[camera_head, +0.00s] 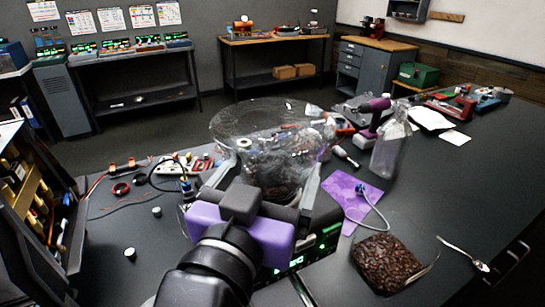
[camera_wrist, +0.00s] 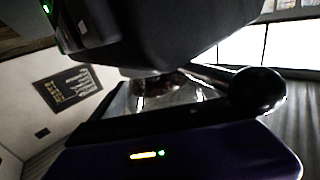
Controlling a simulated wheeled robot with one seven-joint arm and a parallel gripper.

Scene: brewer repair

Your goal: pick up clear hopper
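The clear hopper (camera_head: 262,117) is a see-through bowl with a wide round rim and a narrower lower part, in the middle of the head view. My gripper (camera_head: 265,180) has a purple body and reaches toward the hopper from the near side. Its grey fingers are spread wide, one on each side of the hopper's lower part. I cannot tell whether they touch it. My gripper hides the hopper's base and what is under it. The wrist view is dark and close up; a small glassy patch (camera_wrist: 170,92) shows there, and I cannot tell what it is.
A dark machine with a green-lit panel (camera_head: 325,240) stands below my gripper. To the right are a clear bottle (camera_head: 390,145), a purple cloth (camera_head: 350,195), a bag of beans (camera_head: 390,262) and a spoon (camera_head: 468,256). Cables and small parts lie left.

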